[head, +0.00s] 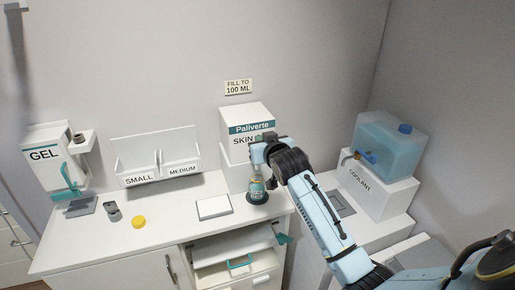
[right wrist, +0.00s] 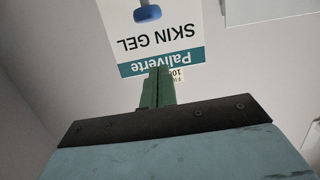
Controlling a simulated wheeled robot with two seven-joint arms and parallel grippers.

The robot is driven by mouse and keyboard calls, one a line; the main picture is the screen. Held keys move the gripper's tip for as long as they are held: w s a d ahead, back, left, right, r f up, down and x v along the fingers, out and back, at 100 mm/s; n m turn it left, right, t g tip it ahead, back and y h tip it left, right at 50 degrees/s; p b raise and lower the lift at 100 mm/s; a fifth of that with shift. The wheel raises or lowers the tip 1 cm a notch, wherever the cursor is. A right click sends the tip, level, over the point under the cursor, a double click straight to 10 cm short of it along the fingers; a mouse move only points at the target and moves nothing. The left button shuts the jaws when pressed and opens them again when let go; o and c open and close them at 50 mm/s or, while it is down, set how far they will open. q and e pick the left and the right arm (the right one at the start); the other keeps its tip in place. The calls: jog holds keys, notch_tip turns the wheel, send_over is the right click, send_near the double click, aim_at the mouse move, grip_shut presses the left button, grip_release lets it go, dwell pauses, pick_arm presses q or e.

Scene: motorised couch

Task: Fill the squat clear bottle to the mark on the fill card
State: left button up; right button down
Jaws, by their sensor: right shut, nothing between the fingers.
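The fill card (head: 238,87) on the back wall reads "FILL TO 100 ML". Below it stands the white Paliverte skin gel dispenser (head: 246,113); its label also fills the top of the right wrist view (right wrist: 160,40), upside down, with a blue part (right wrist: 148,13) on it. A small clear bottle (head: 257,187) with a greenish tint stands upright on a dark round base under the dispenser's front. Its fill level is too small to read. My right gripper (head: 260,139) is above the bottle at the dispenser's front, its green fingers (right wrist: 157,88) shut and empty. My left gripper is out of view.
A yellow disc (head: 138,222), a small grey item (head: 112,208) and a white flat pad (head: 213,207) lie on the counter. A GEL dispenser (head: 44,155) and a SMALL/MEDIUM rack (head: 157,160) stand left. A blue coolant tank (head: 392,140) stands right. A drawer (head: 235,248) is open below.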

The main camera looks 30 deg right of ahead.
jog(key=x, duration=0.3)
jog(key=shift+w+f, duration=0.3)
jog(key=shift+w, duration=0.05)
notch_tip(320, 180, down, 2)
jog(key=shift+s+f, duration=0.1)
jog(key=shift+f, duration=0.7)
jog(key=shift+f, duration=1)
jog(key=shift+s+f, duration=0.1)
jog(key=shift+f, duration=0.1)
jog(key=shift+r, duration=0.1)
